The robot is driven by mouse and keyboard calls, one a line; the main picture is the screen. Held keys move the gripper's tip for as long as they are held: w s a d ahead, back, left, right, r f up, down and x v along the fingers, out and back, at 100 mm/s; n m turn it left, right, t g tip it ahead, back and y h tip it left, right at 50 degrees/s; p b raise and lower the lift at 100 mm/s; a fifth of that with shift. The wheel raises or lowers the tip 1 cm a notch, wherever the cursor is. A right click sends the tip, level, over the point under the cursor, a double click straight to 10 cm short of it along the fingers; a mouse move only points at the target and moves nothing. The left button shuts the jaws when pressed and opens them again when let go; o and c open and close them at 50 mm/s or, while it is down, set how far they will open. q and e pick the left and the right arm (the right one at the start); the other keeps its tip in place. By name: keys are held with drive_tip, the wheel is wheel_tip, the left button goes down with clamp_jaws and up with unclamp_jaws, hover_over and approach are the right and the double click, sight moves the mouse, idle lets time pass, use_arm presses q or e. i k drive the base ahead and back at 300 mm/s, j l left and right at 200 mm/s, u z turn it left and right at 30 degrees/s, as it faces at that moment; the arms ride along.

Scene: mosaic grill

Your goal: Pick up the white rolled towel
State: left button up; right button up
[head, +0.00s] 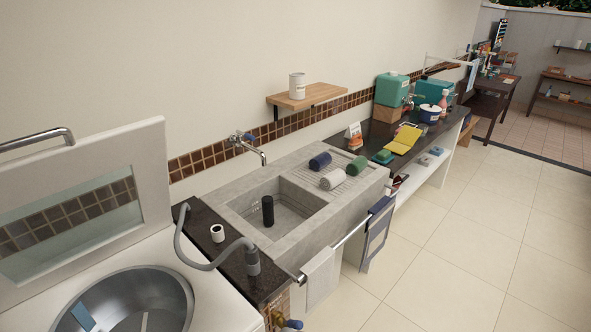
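The white rolled towel (332,180) lies on the ribbed drainboard at the right of the concrete sink. It looks light grey-white. A dark blue rolled towel (320,161) lies behind it, and a green rolled towel (357,166) lies to its right. The three rolls lie close together. Neither of my grippers shows in the head view, and nothing is seen touching the white towel.
The sink basin (289,222) holds a dark cylinder (267,211). A tap (250,148) and a wooden shelf (307,97) are on the wall. A rail with a white cloth (321,277) runs along the sink front. An open washer (138,303) stands left. The floor (463,230) at right is clear.

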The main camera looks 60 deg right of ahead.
sight(330, 181)
drive_tip(key=k+z, duration=0.1)
drive_tip(key=k, duration=0.55)
drive_tip(key=l+z, duration=0.1)
drive_tip(key=z, duration=1.5)
drive_tip(key=i+l+z, duration=0.2)
drive_tip(key=i, duration=0.2)
drive_tip(key=i+l+z, duration=0.2)
drive_tip(key=i, duration=0.25)
drive_tip(key=i+l+u, duration=0.2)
drive_tip(key=u, duration=0.25)
drive_tip(key=i+l+u, duration=0.3)
drive_tip(key=u, duration=0.15)
drive_tip(key=i+l+u, duration=0.2)
drive_tip(key=l+u, duration=0.25)
drive_tip(key=j, duration=0.1)
